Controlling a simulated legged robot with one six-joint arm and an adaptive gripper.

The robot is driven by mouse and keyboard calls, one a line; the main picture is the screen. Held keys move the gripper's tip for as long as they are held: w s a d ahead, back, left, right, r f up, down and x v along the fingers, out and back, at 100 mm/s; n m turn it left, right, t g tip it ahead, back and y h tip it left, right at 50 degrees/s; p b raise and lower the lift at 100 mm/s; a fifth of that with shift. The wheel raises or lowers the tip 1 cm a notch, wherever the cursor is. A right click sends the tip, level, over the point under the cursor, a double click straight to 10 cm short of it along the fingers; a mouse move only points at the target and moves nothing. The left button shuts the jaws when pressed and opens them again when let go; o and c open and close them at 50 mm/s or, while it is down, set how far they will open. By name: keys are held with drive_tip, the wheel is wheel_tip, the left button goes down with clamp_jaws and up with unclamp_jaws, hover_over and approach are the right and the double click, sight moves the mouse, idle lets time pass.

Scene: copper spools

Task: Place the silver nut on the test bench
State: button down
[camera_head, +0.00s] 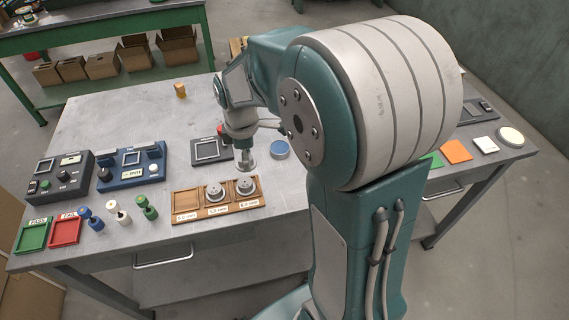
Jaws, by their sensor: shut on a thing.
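My gripper (248,155) is above the grey workbench (110,120), just behind a wooden tray (190,209). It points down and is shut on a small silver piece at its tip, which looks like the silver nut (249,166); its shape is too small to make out. Two round silver parts sit in the tray, one in the middle compartment (215,192) and one in the right compartment (245,187). The left compartment is empty. A dark square-framed plate (208,150) lies just left of my gripper, and a blue disc (279,149) lies to its right.
A black box (60,176) and a blue box (131,168) stand at left. Green (33,235) and red (65,230) trays and several small spools line the left front. My arm hides much of the right side.

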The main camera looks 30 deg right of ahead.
drive_tip(key=s+d+f, duration=0.2)
drive_tip(key=d, duration=0.2)
hover_over(287, 188)
drive_tip(key=f, duration=0.4)
drive_tip(key=shift+w+a+f, duration=0.3)
drive_tip(key=shift+a+f, duration=0.05)
drive_tip(key=shift+a, duration=0.05)
drive_tip(key=shift+s+d+f, duration=0.15)
drive_tip(key=shift+d+f, duration=0.1)
drive_tip(key=shift+f, duration=0.85)
drive_tip(key=shift+s+d+f, duration=0.1)
drive_tip(key=shift+d+f, duration=0.1)
drive_tip(key=shift+f, duration=0.85)
drive_tip(key=shift+c, duration=0.6)
unclamp_jaws()
